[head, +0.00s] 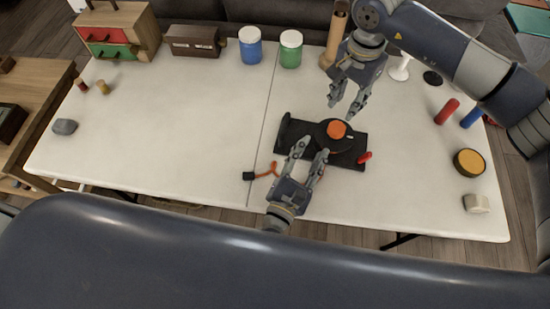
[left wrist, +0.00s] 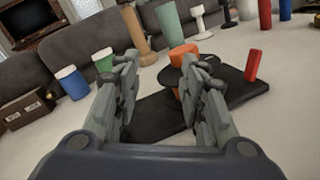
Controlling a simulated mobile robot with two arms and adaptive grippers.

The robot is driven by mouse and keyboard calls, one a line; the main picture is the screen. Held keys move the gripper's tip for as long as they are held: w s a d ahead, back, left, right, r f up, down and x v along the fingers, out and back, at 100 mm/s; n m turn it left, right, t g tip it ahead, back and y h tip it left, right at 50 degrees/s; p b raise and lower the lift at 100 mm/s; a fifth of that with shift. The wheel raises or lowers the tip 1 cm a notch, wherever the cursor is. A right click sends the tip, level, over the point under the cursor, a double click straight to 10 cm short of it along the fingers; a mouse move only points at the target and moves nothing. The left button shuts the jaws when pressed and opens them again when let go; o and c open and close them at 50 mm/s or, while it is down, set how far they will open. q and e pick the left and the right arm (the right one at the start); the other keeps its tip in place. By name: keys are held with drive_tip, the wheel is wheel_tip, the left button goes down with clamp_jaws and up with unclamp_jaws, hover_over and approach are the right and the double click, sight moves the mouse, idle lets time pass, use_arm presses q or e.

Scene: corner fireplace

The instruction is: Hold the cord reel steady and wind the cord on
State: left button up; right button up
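The cord reel has a dark disc with an orange top (head: 336,129) and sits on a black base (head: 290,128) on the white table. A red crank handle (head: 365,157) stands at its right side; it also shows upright in the left wrist view (left wrist: 252,66). An orange cord (head: 266,171) with a black plug (head: 249,176) lies left of my left gripper. My left gripper (head: 309,152) is open at the reel's near side, its fingers over the base; whether they touch is unclear. My right gripper (head: 342,109) is open and empty above the table, just beyond the reel.
Blue (head: 250,45) and green (head: 291,49) jars and a wooden cylinder (head: 336,35) stand at the back. A red cylinder (head: 447,111), a yellow-topped round tin (head: 469,162) and a white roll (head: 476,203) are at right. The table's left half is mostly clear.

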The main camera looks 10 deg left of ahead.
sight(282, 134)
use_arm(q)
drive_tip(key=a+n, duration=0.1)
drive_tip(key=a+n+y, duration=0.1)
drive_tip(key=a, duration=0.1)
drive_tip(key=w+a+f+n+y, duration=0.1)
drive_tip(key=a+n, duration=0.1)
drive_tip(key=shift+t, duration=0.4)
drive_tip(key=a+f, duration=0.1)
drive_tip(key=s+a+f+y, duration=0.1)
drive_tip(key=a+f+n+y, duration=0.1)
drive_tip(key=shift+s+a+f, duration=0.15)
drive_tip(key=shift+s, duration=0.15)
drive_tip(key=shift+w+f, duration=0.1)
drive_tip(key=shift+w, duration=0.15)
drive_tip(key=w, duration=1)
drive_tip(key=shift+d, duration=0.25)
